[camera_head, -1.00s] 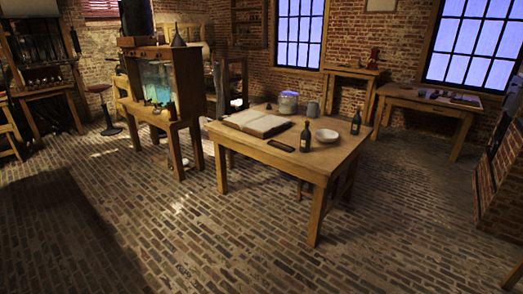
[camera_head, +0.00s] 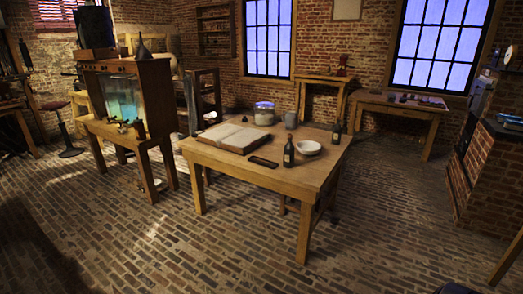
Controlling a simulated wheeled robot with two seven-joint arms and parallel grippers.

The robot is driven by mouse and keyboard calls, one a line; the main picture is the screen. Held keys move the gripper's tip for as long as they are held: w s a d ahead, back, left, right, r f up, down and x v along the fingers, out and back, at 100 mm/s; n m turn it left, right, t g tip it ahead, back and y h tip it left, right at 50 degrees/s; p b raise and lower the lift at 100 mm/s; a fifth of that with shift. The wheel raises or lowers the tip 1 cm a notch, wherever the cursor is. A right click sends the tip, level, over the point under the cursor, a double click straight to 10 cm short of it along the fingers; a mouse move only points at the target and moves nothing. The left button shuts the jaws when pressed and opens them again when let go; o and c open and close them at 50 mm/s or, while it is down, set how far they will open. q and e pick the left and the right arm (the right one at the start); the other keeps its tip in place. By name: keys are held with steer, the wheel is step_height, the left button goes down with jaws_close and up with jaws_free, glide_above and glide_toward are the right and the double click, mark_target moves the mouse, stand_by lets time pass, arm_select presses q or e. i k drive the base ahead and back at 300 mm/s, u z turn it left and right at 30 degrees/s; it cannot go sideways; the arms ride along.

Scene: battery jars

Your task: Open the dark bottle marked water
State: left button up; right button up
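Two dark bottles stand upright on the wooden table (camera_head: 258,178). One dark bottle (camera_head: 289,153) is near the table's front edge, left of a white bowl (camera_head: 308,148). The other dark bottle (camera_head: 336,133) is at the table's right end, behind the bowl. Both have a small pale label, too small to read, so I cannot tell which is marked water. Their tops look dark and narrow; I cannot make out caps or stoppers. Neither of my grippers is in view.
The table also holds an open book (camera_head: 234,138), a flat dark object (camera_head: 263,162), a lidded jar (camera_head: 264,114) and a grey mug (camera_head: 291,121). A wooden cabinet with a glowing tank (camera_head: 122,98) stands left. Brick floor (camera_head: 200,250) in front is clear.

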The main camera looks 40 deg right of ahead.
mark_target(289, 149)
steer(key=u, duration=0.1)
steer(key=i, duration=1.95)
steer(key=z, duration=0.55)
steer(key=i, duration=0.95)
steer(key=z, duration=1.6)
steer(key=i, duration=0.9)
steer(key=z, duration=0.8)
